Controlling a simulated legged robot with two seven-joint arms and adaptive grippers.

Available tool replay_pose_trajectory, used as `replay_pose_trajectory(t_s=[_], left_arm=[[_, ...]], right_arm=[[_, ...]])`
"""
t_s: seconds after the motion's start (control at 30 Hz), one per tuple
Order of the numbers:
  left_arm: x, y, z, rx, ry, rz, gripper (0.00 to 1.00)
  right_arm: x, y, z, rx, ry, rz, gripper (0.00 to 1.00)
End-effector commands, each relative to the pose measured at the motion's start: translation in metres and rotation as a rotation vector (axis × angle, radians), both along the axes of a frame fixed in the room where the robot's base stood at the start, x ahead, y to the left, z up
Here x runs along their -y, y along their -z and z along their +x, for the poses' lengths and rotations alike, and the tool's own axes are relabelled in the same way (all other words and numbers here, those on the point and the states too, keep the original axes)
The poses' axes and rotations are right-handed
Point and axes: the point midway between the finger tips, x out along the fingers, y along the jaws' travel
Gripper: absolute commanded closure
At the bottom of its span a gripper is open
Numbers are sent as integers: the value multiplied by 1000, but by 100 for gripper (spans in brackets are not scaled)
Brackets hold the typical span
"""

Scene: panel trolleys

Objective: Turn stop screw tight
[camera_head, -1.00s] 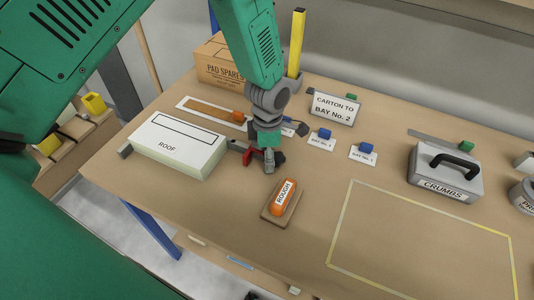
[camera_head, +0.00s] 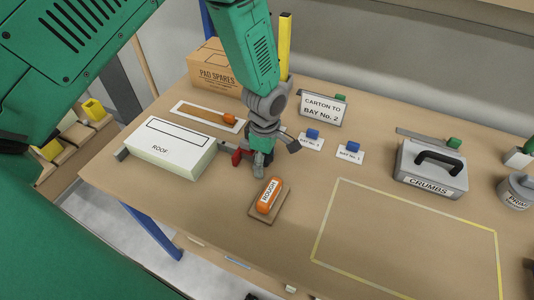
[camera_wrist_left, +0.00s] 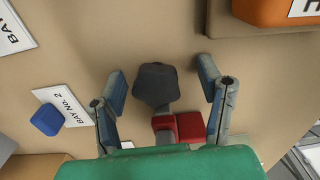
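The stop screw shows in the left wrist view as a dark grey faceted knob (camera_wrist_left: 156,84) on a short stem, beside a red block (camera_wrist_left: 180,127). My left gripper (camera_wrist_left: 162,80) is open, with one finger on each side of the knob and a visible gap to both. In the head view my left gripper (camera_head: 262,165) points down at the table between the ROOF box and the orange ROUGH block. The red block (camera_head: 237,157) shows just left of it there; the knob is mostly hidden by the gripper. My right gripper is not in view.
The white ROOF box (camera_head: 172,147) stands to the left. The orange ROUGH block (camera_head: 268,196) lies on a small board in front. A carton (camera_head: 212,68), a yellow post (camera_head: 285,45) and bay cards (camera_head: 349,153) are behind. The taped rectangle (camera_head: 400,230) at right is empty.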

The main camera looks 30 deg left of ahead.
Motion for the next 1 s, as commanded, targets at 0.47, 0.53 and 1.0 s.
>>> replay_pose_trajectory(t_s=[0.47, 0.53, 1.0], left_arm=[[3, -37, 3, 7, -3, -2, 39], [3, -47, 3, 7, -2, -2, 39], [3, -70, 4, 7, -2, -3, 39]], right_arm=[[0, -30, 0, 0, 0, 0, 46], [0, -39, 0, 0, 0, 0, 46], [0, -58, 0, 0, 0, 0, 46]])
